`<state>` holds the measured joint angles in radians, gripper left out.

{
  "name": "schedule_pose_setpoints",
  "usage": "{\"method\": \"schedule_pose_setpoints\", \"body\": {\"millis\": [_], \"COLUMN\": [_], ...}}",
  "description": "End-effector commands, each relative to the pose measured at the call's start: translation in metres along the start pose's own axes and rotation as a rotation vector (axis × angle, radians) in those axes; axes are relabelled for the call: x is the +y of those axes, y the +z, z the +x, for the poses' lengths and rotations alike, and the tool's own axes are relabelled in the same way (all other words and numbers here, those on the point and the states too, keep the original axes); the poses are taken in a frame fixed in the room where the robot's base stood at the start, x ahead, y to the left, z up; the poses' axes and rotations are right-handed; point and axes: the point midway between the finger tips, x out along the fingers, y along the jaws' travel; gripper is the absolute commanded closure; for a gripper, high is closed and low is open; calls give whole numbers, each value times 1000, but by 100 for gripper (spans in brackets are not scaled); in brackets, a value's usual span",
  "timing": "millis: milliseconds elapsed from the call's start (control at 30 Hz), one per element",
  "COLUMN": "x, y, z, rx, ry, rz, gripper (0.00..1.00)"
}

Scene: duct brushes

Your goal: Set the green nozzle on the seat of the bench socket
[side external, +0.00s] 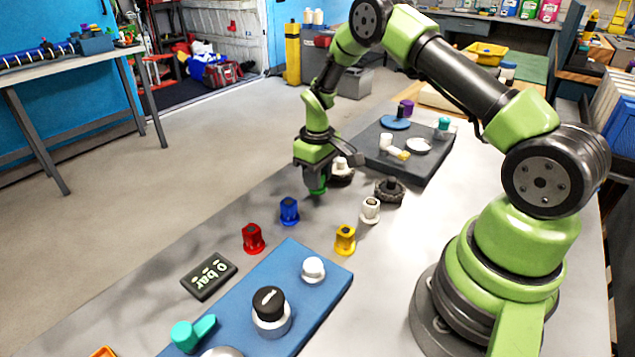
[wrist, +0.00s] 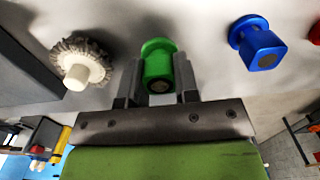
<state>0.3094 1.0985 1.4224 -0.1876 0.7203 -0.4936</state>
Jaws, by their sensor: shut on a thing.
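The green nozzle (wrist: 158,70) is between the two fingers of my gripper (wrist: 159,84) in the wrist view, with its round flange toward the bench. My gripper (side external: 317,184) is shut on it, one finger on each side. In the side view the green nozzle (side external: 317,191) shows only partly below the fingers, low over or on the grey bench; I cannot tell whether it touches. I cannot tell for sure which fitting is the bench socket.
Blue (side external: 289,211), red (side external: 253,239), yellow (side external: 345,240) and white (side external: 370,210) nozzles stand nearby. Round brushes (side external: 389,190) sit by the gripper. A dark board (side external: 430,165) with fittings lies behind; a blue panel (side external: 325,288) with knobs lies in front.

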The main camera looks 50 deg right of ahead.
Motion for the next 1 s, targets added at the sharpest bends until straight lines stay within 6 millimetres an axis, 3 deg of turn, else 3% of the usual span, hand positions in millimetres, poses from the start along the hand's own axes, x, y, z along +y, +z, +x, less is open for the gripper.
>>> {"method": "schedule_pose_setpoints", "body": {"millis": [300, 467, 567, 767, 1000], "x": [0, -13, -42, -140, -259], "y": [-1, -3, -8, -8, 29], "z": [-66, -82, -86, -86, -87], "rx": [5, 1, 0, 0, 0], "ry": [0, 0, -1, -1, -1], "rz": [0, -37, -115, -381, -728], "gripper": [94, 94, 94, 94, 94]}}
